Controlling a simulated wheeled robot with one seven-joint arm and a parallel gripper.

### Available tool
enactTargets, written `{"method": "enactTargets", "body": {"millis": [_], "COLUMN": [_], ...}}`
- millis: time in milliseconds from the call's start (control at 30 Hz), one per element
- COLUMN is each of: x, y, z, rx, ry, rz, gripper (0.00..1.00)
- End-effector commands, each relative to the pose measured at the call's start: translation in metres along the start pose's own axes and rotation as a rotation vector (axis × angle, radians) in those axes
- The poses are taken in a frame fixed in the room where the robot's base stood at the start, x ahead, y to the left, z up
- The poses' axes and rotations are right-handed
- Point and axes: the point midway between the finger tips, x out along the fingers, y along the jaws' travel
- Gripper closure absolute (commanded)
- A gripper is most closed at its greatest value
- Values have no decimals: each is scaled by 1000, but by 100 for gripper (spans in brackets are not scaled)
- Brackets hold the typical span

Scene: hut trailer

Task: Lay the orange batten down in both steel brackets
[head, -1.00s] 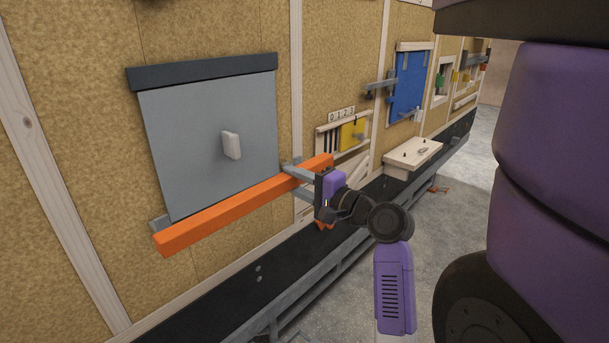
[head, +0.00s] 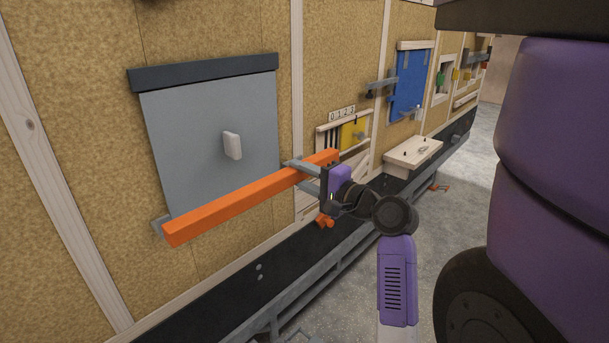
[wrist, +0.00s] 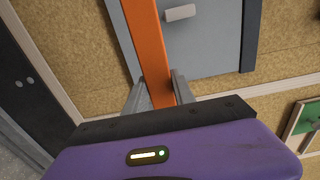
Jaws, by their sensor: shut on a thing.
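In the wrist view the batten (wrist: 148,45) runs up from between my fingers (wrist: 160,95). One grey steel bracket (head: 158,226) shows at the wall behind the batten's left end. I cannot tell whether the batten rests in it. The other bracket cannot be made out near my gripper.
The grey panel (head: 205,135) has a white handle (head: 232,145) and hangs above the batten. A dark ledge (head: 225,305) runs along the wall's foot. A small wooden shelf (head: 413,152) juts out farther right. Open concrete floor (head: 415,240) lies right of the ledge.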

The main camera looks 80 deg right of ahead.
Motion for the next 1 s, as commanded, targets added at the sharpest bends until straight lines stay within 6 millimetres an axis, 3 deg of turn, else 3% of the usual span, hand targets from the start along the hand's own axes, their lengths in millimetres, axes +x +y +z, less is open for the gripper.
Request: {"method": "enactTargets", "body": {"millis": [1000], "x": [65], "y": [1], "z": [1], "rx": [-1], "ry": [-2], "rz": [-2], "gripper": [100]}}
